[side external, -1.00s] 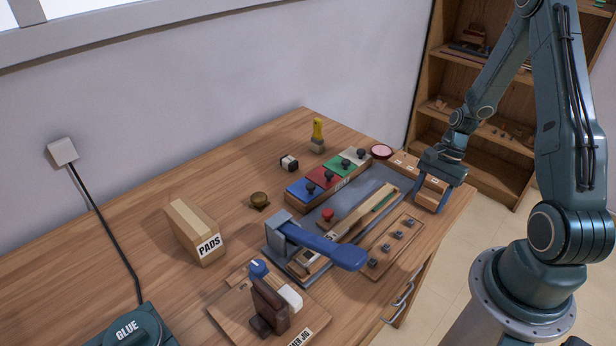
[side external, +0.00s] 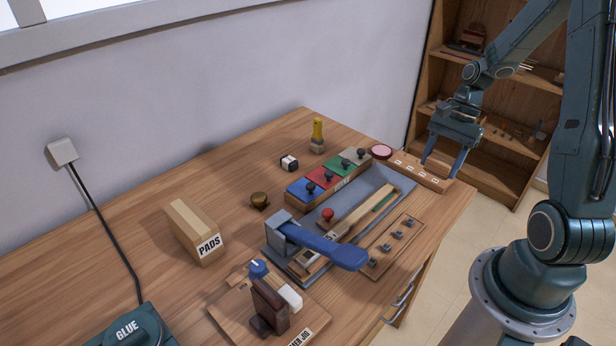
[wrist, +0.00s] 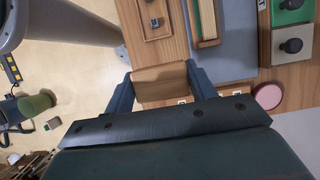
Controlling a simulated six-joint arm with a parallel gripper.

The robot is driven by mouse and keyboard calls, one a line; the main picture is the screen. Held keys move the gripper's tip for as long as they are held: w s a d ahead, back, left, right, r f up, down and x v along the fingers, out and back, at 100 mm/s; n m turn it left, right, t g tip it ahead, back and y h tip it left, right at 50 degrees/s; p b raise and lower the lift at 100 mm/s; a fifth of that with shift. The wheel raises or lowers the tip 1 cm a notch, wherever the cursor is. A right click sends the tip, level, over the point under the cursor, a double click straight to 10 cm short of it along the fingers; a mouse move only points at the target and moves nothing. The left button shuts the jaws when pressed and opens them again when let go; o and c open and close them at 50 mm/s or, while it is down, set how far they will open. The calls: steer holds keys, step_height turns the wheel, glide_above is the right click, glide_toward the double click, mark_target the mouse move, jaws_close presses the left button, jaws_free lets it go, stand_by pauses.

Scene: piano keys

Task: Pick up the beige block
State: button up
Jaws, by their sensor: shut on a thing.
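The beige block (wrist: 162,84) shows in the wrist view as a wood-coloured piece spanning the space between the two blue-grey fingers. My gripper (wrist: 158,77) is shut on it, with one finger at each end. In the side external view my gripper (side external: 440,167) is above the wooden rack (side external: 413,170) with white labels, at the right end of the table. I cannot make out the block clearly between the fingers in that view.
The blue, red and green blocks with black knobs (side external: 331,174) stand left of the rack. A grey press with a blue handle (side external: 322,243) is in front of them. A pink round dish (side external: 381,151) sits behind the rack.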

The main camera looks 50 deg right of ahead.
mark_target(441, 159)
step_height(441, 159, up, 9)
steer(key=shift+f, duration=0.1)
stand_by(0.3)
steer(key=shift+w, duration=0.1)
stand_by(0.4)
